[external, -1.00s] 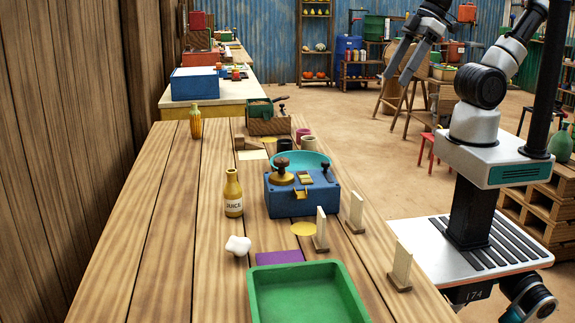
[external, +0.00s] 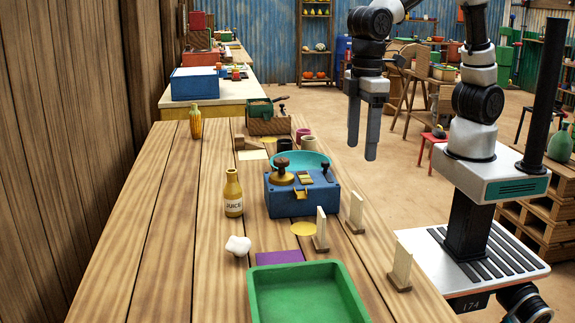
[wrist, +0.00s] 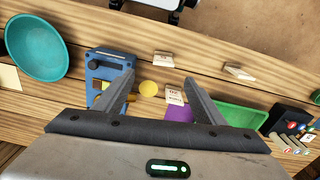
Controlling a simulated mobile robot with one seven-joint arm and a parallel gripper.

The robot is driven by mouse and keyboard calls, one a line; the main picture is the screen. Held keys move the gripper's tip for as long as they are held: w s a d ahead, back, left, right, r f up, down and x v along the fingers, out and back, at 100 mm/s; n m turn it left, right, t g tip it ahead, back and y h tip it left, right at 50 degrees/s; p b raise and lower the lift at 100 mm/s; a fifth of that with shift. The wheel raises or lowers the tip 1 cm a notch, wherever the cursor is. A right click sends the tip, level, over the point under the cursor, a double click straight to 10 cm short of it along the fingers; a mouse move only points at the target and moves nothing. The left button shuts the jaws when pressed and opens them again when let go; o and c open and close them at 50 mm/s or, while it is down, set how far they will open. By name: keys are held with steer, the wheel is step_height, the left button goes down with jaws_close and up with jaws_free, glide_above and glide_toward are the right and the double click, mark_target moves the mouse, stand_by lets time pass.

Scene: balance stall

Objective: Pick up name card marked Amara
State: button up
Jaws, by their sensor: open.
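Three pale name cards on small wooden bases stand along the right part of the table: one near the blue scale (external: 320,229), one behind it to the right (external: 356,212), and one at the table's right edge (external: 401,266). The wrist view shows three cards too: one between the fingers (wrist: 174,95), one at the upper middle (wrist: 163,58) and one at the right (wrist: 238,71). Their lettering is too small to read, so I cannot tell which is Amara's. My gripper (external: 362,150) is open and empty, pointing down, above and apart from the cards; its fingers also show in the wrist view (wrist: 158,78).
A blue scale (external: 285,203) with a teal bowl (external: 313,158), a juice bottle (external: 233,195), a white lump (external: 238,245), a purple sheet (external: 279,257) and a green tray (external: 257,300) occupy the table. The left side of the table is mostly clear.

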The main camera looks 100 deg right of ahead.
steer(key=b, duration=0.3)
glide_above(355, 224)
steer(key=d, duration=0.1)
steer(key=f, duration=1.3)
steer(key=shift+s+d, duration=0.1)
steer(key=shift+s, duration=0.15)
steer(key=f, duration=0.2)
steer(key=f+b, duration=0.1)
steer(key=f, duration=0.2)
steer(key=shift+w+a+f, duration=0.1)
steer(key=shift+a+f, duration=0.05)
steer(key=shift+a, duration=0.05)
steer(key=c, duration=1.2)
